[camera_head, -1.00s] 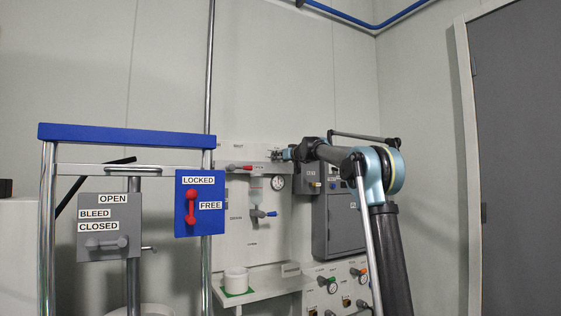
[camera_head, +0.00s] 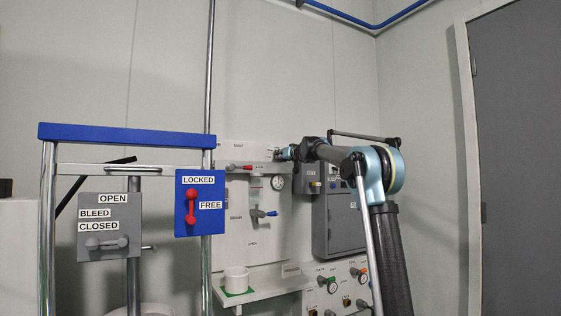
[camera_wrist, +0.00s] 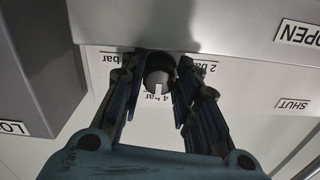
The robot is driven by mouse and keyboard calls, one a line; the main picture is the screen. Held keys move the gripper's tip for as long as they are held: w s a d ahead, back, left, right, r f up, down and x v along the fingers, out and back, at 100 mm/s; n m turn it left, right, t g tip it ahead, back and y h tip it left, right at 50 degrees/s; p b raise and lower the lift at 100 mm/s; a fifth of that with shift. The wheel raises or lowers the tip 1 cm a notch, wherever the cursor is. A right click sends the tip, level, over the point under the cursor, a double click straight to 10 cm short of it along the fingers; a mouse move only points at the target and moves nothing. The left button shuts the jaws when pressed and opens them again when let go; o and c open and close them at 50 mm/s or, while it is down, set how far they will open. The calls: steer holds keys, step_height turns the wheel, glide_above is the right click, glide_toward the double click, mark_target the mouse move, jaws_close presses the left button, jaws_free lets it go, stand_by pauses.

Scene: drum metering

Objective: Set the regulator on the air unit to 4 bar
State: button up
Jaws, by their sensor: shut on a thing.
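In the wrist view the regulator knob (camera_wrist: 159,72) is a dark round knob on a pale panel, between my two fingers. A light pointer mark on it faces the "4 bar" label (camera_wrist: 158,98), which is partly covered by the knob and fingers. The "2 bar" label (camera_wrist: 203,68) is on the right, and another "bar" label on the left has its number hidden. My gripper (camera_wrist: 157,78) is shut on the knob. In the head view my gripper (camera_head: 282,154) is at the upper wall panel, and the knob is hidden there.
A gauge (camera_head: 278,182) sits below my gripper, too small to read. A red-handled valve (camera_head: 241,167) is left of it, a grey cabinet (camera_head: 338,225) lower right. A blue-topped frame (camera_head: 125,134) stands at left. In the wrist view, grey housings (camera_wrist: 35,65) crowd the knob.

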steer(key=o, duration=1.1)
steer(key=shift+c, duration=0.2)
steer(key=shift+s, duration=0.1)
steer(key=v, duration=1.1)
steer(key=shift+s+d, duration=0.25)
steer(key=shift+d, duration=0.1)
steer(key=s+d+f+n+g+h, duration=0.1)
steer(key=s+d+f+g, duration=0.2)
steer(key=s+f, duration=1)
steer(key=s+d+f+g, duration=0.3)
steer(key=s+f+g, duration=0.1)
steer(key=s+f, duration=0.85)
steer(key=s+d+f+m+g+h, duration=0.2)
steer(key=s+d+f, duration=0.4)
steer(key=s+f, duration=0.4)
steer(key=s+d+f+m+g+h, duration=0.2)
steer(key=s+d+f+h, duration=0.2)
steer(key=s+f, duration=0.7)
steer(key=s+d+f+m+g+h, duration=0.1)
steer(key=s+d+f+m+h, duration=0.1)
steer(key=s+d+f, duration=0.7)
step_height(320, 180, down, 7)
steer(key=shift+s+f+g+h, duration=0.15)
steer(key=shift+s+g+h, duration=0.3)
steer(key=shift+s, duration=0.75)
